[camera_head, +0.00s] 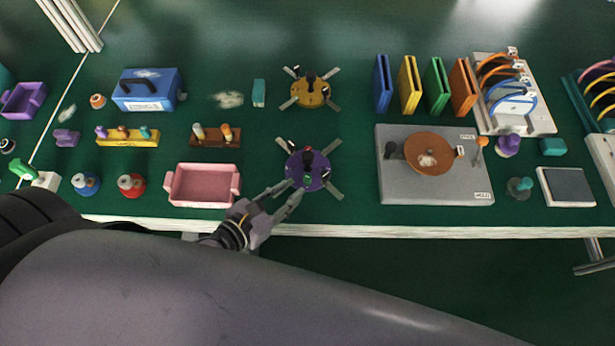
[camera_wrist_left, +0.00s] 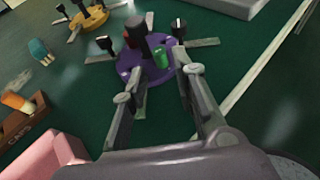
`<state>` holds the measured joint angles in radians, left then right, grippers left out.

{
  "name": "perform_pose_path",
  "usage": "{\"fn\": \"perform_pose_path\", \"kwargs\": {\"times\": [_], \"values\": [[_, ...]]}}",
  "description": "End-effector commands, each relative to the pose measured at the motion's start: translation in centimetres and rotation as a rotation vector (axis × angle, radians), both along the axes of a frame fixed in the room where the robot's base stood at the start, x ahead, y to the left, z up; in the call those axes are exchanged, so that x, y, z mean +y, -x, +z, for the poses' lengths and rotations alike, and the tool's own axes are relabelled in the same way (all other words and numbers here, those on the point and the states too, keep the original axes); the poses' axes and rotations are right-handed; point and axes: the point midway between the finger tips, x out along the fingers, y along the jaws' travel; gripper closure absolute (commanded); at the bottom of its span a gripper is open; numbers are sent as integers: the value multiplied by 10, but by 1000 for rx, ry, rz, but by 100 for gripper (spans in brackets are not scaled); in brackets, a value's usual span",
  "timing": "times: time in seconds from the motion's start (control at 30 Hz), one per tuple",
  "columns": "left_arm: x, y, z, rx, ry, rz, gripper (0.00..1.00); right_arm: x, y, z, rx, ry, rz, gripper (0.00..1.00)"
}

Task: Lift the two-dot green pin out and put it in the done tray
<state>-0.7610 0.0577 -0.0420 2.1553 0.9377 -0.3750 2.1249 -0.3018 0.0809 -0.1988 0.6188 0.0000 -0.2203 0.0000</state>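A green pin (camera_wrist_left: 161,57) stands in a purple round fixture (camera_wrist_left: 133,63) with metal arms; its dots are too small to make out. In the head view the purple fixture (camera_head: 318,183) is at the table's front middle. My left gripper (camera_head: 287,188) is open and empty at the fixture's front left. In the left wrist view its fingertips (camera_wrist_left: 164,74) are spread just short of the green pin. A pink tray (camera_head: 202,184) stands left of the gripper, empty; I cannot read any done label on it. My right gripper is not in view.
The purple fixture also has a black central post and black-knobbed clamps around the pin. A yellow fixture (camera_head: 309,94) stands behind it. A brown pin rack (camera_head: 215,140) is behind the pink tray. A grey plate with a brown disc (camera_head: 430,152) is to the right.

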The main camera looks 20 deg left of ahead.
Motion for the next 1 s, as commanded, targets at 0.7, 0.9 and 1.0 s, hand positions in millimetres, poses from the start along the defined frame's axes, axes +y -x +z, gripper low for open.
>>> {"fn": "perform_pose_path", "kwargs": {"times": [0.7,0.9,1.0], "values": [[-20,-53,-25,0,0,-1,74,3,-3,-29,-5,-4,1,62],[-20,-52,-25,0,0,-1,80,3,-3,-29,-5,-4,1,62],[-20,-52,-25,0,0,-1,87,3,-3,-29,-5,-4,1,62]]}}
